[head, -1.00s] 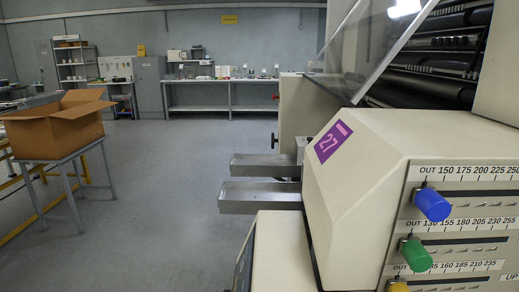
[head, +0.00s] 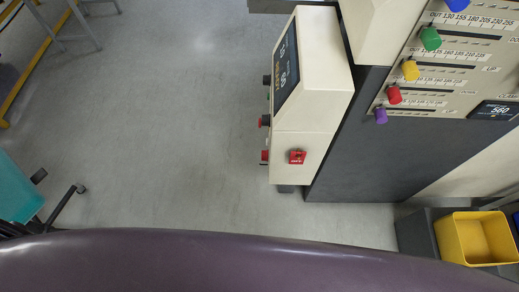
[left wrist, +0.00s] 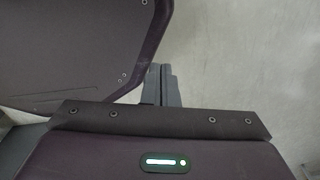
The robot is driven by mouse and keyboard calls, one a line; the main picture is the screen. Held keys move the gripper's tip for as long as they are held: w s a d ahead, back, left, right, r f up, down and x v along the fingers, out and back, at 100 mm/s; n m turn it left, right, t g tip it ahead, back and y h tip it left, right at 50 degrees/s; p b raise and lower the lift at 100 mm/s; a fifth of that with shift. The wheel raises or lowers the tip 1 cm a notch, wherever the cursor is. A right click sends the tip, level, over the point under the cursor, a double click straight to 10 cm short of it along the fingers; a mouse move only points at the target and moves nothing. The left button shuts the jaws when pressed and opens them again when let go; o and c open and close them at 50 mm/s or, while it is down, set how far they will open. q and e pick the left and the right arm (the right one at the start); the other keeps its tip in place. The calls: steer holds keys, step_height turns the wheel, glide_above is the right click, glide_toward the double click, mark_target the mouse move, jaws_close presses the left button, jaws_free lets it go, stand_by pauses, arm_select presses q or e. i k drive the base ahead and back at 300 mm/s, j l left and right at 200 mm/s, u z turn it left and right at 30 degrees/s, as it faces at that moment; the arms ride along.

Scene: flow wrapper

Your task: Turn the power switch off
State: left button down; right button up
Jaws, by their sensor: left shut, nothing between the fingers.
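A red switch (head: 297,157) sits on the lower front face of the cream control box (head: 312,100) in the head view. It looks like the power switch, but its position is too small to read. Several red and dark knobs or buttons (head: 265,122) stick out from the box's left side. My left gripper shows only in the left wrist view (left wrist: 160,82). Its two dark fingers are together with nothing between them, over bare grey floor and apart from the box. My right gripper is in no view.
A dark screen (head: 286,68) is on the box. Coloured knobs (head: 411,70) line the machine panel at the upper right. A yellow bin (head: 478,238) stands at the lower right. A teal object with dark wheeled legs (head: 12,190) is at the left edge. The floor left of the box is clear.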

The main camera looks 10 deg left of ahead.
mark_target(265, 154)
steer(key=k+j+z, duration=0.35)
steer(key=k+j, duration=0.45)
steer(key=i+j+z, duration=0.15)
steer(key=i+z, duration=0.15)
steer(key=i+j+z, duration=0.35)
steer(key=i+l, duration=0.1)
